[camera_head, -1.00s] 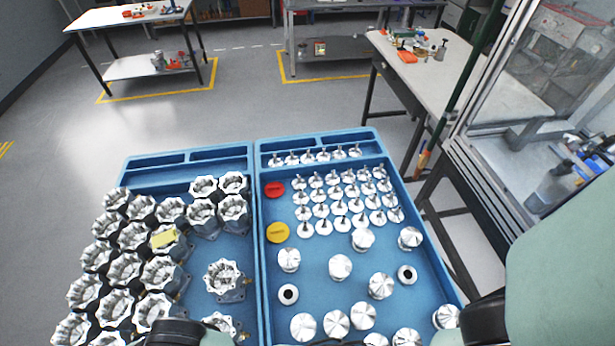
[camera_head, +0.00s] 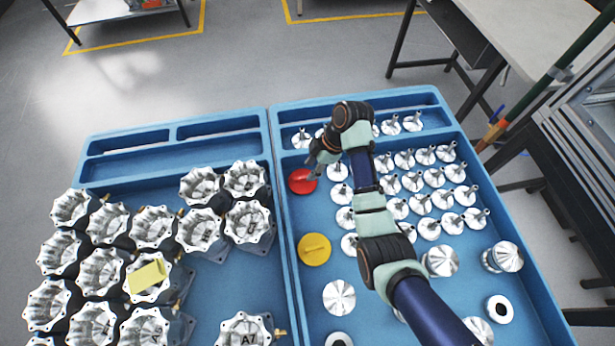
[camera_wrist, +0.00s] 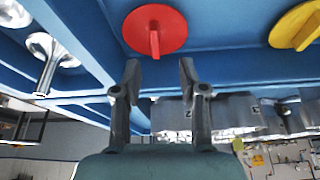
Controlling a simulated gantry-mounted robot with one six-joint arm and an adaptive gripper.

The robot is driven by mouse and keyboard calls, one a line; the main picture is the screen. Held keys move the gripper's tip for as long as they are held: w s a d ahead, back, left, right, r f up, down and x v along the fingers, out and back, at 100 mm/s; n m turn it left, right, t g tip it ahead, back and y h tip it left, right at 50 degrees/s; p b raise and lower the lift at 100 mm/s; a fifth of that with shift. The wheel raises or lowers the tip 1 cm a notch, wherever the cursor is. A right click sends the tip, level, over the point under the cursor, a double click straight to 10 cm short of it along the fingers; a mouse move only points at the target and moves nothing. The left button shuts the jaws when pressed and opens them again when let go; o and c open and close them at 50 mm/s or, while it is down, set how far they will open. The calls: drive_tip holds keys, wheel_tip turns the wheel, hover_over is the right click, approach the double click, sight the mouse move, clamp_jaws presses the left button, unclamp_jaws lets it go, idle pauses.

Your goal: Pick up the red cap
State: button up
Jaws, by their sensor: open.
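The red cap (camera_head: 302,181) is a round disc near the back left corner of the right blue tray. In the wrist view the red cap (camera_wrist: 155,31) shows a raised straight grip tab, just beyond my fingertips. My gripper (camera_wrist: 158,72) is open and empty, its two fingers apart on either side of the tab's line, not touching the cap. In the head view my gripper (camera_head: 314,172) is at the cap's right side, partly over its edge; the exact gap is hard to tell.
A yellow cap (camera_head: 314,249) lies in front of the red one; it also shows in the wrist view (camera_wrist: 296,24). Silver stemmed discs (camera_head: 402,207) stand in rows to the right. The tray divider (camera_head: 286,235) runs close on the left, with machined housings (camera_head: 153,227) beyond it.

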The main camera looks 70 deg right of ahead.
sight(303, 178)
drive_tip(key=x, duration=0.2)
drive_tip(key=b+x, duration=0.1)
drive_tip(key=x, duration=0.1)
drive_tip(key=b+x, duration=0.1)
drive_tip(key=x, duration=0.1)
drive_tip(key=shift+w+d+f, duration=0.2)
drive_tip(key=shift+w+f, duration=0.05)
drive_tip(key=shift+f, duration=0.15)
drive_tip(key=shift+r, duration=0.1)
clamp_jaws()
